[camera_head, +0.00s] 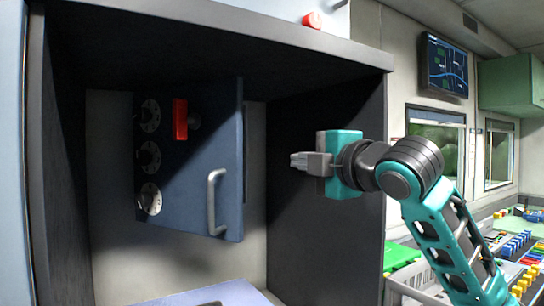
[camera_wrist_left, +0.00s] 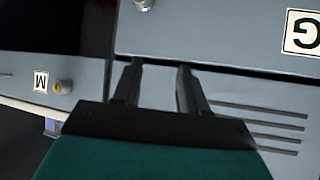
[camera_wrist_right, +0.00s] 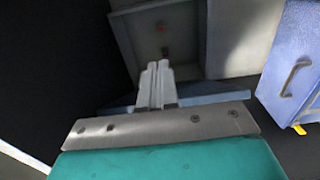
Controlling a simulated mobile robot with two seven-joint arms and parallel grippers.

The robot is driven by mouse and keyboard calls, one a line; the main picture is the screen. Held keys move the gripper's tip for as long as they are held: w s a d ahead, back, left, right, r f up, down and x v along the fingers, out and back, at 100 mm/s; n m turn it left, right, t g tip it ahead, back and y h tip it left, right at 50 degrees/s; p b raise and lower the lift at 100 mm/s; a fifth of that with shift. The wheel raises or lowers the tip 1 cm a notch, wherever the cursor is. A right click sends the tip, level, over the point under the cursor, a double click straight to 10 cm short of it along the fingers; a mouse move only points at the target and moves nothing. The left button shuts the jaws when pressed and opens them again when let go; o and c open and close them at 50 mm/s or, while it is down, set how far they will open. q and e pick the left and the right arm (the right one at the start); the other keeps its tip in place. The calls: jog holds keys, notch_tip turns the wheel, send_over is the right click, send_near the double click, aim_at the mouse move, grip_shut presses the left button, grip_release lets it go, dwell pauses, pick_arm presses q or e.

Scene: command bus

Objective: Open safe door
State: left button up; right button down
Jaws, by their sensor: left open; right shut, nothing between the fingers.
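The blue-grey safe door (camera_head: 190,165) stands inside a dark, open-fronted housing in the head view. It carries a column of round metal dials, a red part (camera_head: 180,119) near the top and a metal bar handle (camera_head: 212,202) at lower right. The door is angled to the pale back wall, with its thick right edge showing. My right gripper (camera_head: 297,161) is shut and empty, to the right of the handle and apart from it. Its closed fingers also show in the right wrist view (camera_wrist_right: 157,72). My left gripper (camera_wrist_left: 160,68) is open and empty before grey panels.
The housing's dark right side wall (camera_head: 325,235) stands beside my right gripper. A red button (camera_head: 311,20) is on top. A blue panel with a handle (camera_wrist_right: 295,78) shows in the right wrist view.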

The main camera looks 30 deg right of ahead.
jog(key=w, duration=1)
jog(key=shift+w+a, duration=0.4)
jog(key=shift+a, duration=0.1)
